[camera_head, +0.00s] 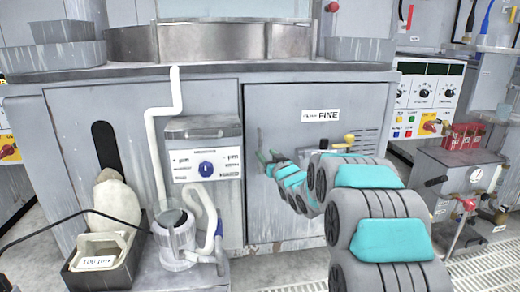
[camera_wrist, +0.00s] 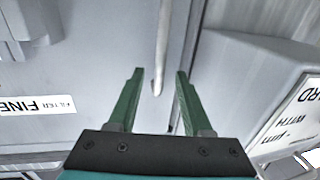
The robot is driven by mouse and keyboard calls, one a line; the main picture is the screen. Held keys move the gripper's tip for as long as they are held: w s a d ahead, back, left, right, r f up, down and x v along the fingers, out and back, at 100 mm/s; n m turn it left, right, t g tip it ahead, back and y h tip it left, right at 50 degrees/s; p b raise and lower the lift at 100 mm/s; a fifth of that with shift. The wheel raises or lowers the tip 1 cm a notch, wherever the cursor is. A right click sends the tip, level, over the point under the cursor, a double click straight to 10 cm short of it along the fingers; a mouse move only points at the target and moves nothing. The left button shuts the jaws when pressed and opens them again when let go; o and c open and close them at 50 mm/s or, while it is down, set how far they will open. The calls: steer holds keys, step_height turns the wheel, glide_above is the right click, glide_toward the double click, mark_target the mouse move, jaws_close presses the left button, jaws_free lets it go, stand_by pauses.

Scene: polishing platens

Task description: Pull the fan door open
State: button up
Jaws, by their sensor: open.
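The grey cabinet door (camera_head: 290,100) carries a label that reads FINE (camera_head: 320,115); the label shows upside down in the wrist view (camera_wrist: 38,104). The door looks shut, flush with the cabinet front. Its pale upright bar handle (camera_head: 260,138) is near the door's left edge, partly hidden by my gripper.
A control box with a blue knob (camera_head: 206,168) stands left of the door, close to my gripper. A pump-like canister (camera_head: 175,238) with pale pipes and a dark bin (camera_head: 105,262) are below it. Gas-tap equipment (camera_head: 470,205) stands at the right.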

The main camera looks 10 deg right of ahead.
mark_target(261, 150)
steer(key=shift+w+a+f, duration=0.1)
steer(key=shift+w+a, duration=0.1)
steer(key=shift+w, duration=0.8)
steer(key=shift+w+a, duration=0.2)
steer(key=shift+w, duration=0.75)
steer(key=shift+w+a+f, duration=0.1)
steer(key=shift+w+a, duration=0.1)
steer(key=shift+w, duration=0.8)
steer(key=shift+r, duration=0.1)
jaws_close()
